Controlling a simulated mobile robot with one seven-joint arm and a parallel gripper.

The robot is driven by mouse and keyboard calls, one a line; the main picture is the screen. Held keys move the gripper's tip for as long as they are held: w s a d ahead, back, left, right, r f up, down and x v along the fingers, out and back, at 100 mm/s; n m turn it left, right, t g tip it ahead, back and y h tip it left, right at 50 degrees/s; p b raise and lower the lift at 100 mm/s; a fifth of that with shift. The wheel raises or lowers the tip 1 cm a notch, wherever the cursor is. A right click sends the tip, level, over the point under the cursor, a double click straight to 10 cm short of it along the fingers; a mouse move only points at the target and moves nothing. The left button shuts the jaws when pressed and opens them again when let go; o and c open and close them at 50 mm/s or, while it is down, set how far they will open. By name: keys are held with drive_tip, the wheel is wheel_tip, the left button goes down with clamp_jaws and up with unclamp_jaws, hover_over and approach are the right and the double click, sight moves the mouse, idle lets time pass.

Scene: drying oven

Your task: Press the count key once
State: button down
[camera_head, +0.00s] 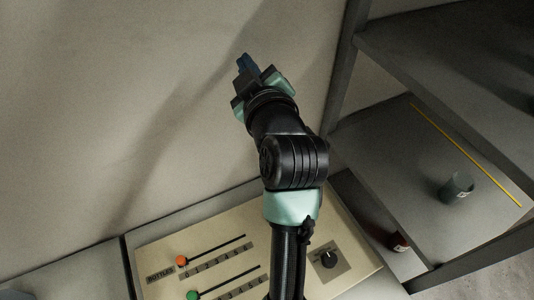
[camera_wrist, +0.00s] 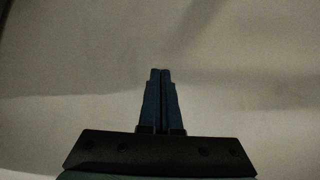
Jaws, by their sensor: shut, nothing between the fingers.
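My gripper (camera_head: 243,64) is raised high in front of the plain wall, above and beyond the control panel. Its blue fingers are together and empty, as the wrist view also shows (camera_wrist: 161,75). The cream control panel (camera_head: 160,250) lies below in the head view. I cannot make out a count key. My arm covers the middle of the panel, and its lower part is cut off by the frame edge.
A grey shelf unit (camera_head: 385,140) stands at the right. Its lower shelf holds a dark cup (camera_head: 457,187) and a yellow strip (camera_head: 465,155). A dark red object (camera_head: 398,242) lies beside the panel's right end. The wall (camera_head: 100,100) behind is bare.

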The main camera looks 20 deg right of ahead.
drive_tip(key=s+d+f+n+g+y+p, duration=0.1)
drive_tip(key=s+f+n+g+p, duration=0.2)
drive_tip(key=f, duration=0.9)
drive_tip(key=s+d+f+n+g+y+p, duration=0.1)
drive_tip(key=s+f+g, duration=0.4)
drive_tip(key=f, duration=0.8)
drive_tip(key=s+n+y+p, duration=0.1)
drive_tip(key=s+n+p, duration=0.1)
drive_tip(key=s, duration=0.1)
drive_tip(key=shift+d+f, duration=0.25)
drive_tip(key=shift+s+f, duration=0.1)
wheel_tip(320, 180, down, 8)
drive_tip(key=b, duration=0.6)
drive_tip(key=shift+f+b, duration=0.3)
drive_tip(key=shift+b, duration=0.25)
drive_tip(key=shift+f, duration=0.1)
drive_tip(key=shift+f+b, duration=0.35)
drive_tip(key=shift+b, duration=0.2)
